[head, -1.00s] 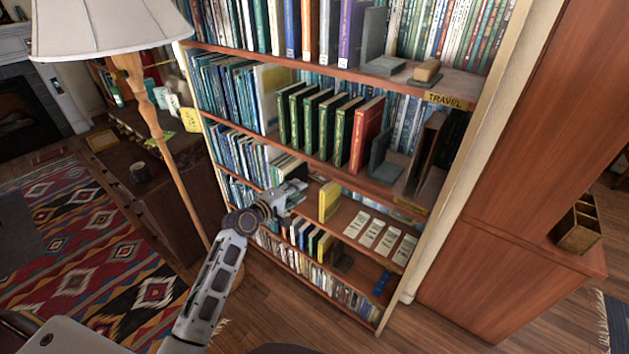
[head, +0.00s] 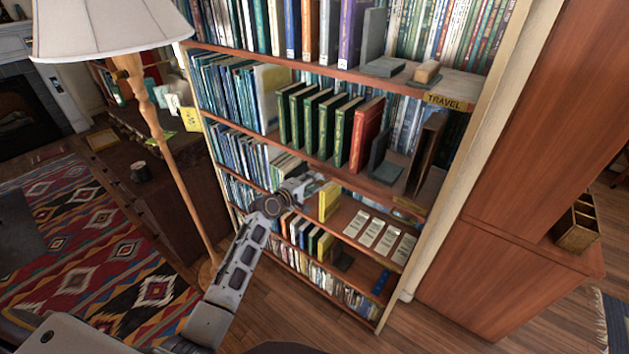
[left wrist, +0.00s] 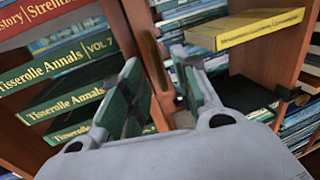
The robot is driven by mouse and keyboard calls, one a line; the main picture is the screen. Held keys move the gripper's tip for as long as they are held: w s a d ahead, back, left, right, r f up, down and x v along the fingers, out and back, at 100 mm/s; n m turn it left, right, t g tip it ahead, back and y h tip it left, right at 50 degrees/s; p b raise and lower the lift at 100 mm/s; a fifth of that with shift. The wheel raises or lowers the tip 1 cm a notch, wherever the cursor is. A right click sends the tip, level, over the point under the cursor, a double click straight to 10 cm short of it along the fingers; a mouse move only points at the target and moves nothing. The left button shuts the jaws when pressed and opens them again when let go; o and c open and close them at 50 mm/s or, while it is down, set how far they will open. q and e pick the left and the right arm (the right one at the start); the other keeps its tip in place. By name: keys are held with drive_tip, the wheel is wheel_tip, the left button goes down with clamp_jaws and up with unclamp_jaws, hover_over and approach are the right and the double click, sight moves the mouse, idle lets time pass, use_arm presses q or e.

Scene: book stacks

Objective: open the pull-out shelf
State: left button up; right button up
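The bookcase (head: 482,130) fills the middle of the head view. No shelf stands clearly pulled out, and I cannot tell for sure which one is the pull-out shelf. One lower shelf (head: 352,208) carries a yellow book (head: 329,201) and several paper cards (head: 371,233). My left gripper (head: 312,183) is at the bookcase front, just left of the yellow book. In the left wrist view its fingers (left wrist: 160,92) are apart, with a wooden shelf board (left wrist: 140,32) between and beyond them. Contact is unclear. My right gripper is not in view.
Green books (head: 312,122) and a red book (head: 366,134) stand on the shelf above. A floor lamp (head: 167,150) stands left of the bookcase, near my left arm. A wooden cabinet (head: 545,150) stands at the right. The wooden floor (head: 285,310) in front is clear.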

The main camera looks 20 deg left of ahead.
use_arm(q)
drive_tip(key=shift+x, duration=0.8)
drive_tip(key=shift+c, duration=0.5)
clamp_jaws()
